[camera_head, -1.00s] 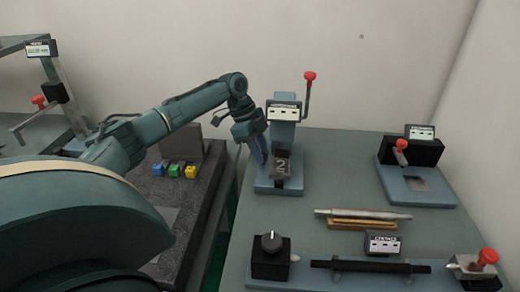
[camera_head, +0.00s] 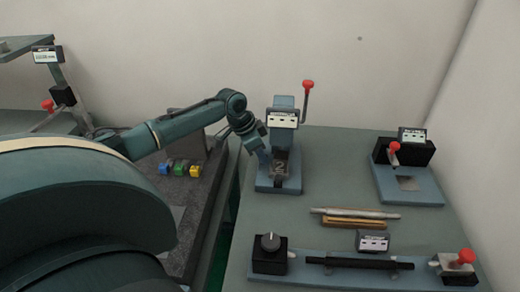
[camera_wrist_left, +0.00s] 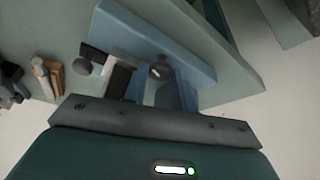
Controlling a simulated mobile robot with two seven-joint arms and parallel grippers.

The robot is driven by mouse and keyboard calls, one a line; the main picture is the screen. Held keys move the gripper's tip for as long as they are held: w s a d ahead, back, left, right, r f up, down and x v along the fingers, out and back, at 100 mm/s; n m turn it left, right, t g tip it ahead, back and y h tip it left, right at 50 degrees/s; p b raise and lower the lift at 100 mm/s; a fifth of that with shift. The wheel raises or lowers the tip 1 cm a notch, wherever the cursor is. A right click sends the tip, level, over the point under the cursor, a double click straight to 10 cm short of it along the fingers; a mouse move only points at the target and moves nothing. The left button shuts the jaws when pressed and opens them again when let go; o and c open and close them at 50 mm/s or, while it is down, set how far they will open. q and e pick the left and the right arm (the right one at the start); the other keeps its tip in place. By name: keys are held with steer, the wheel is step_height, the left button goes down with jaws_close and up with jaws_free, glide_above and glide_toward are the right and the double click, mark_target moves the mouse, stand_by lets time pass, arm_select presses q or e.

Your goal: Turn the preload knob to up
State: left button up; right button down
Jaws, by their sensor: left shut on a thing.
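The dark grey round knob (camera_head: 270,242) with a pale pointer line sits on a black block at the front left of the table. I cannot read a label naming it. My left gripper (camera_head: 264,160) is well behind it, at the left side of the upright blue stand (camera_head: 283,107) with the "2" plate (camera_head: 280,166). It is shut on a part of this stand, but the gripped part is mostly hidden. In the left wrist view, a dark round part (camera_wrist_left: 160,71) shows just beyond my gripper body, over the blue base. My right gripper is not in view.
A red-tipped lever (camera_head: 308,86) rises at the stand's right. A silver shaft (camera_head: 355,213) lies by a wooden holder. A black bar (camera_head: 360,264) lies along the front fixture. Another blue fixture (camera_head: 415,190) stands at the back right.

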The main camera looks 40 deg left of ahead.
arm_select(q)
steer(key=shift+n, duration=0.6)
steer(key=shift+t, duration=0.3)
steer(key=o, duration=1)
steer(key=b+v, duration=0.1)
steer(key=v, duration=1.2)
steer(key=shift+d+r, duration=0.15)
steer(key=shift+d, duration=0.1)
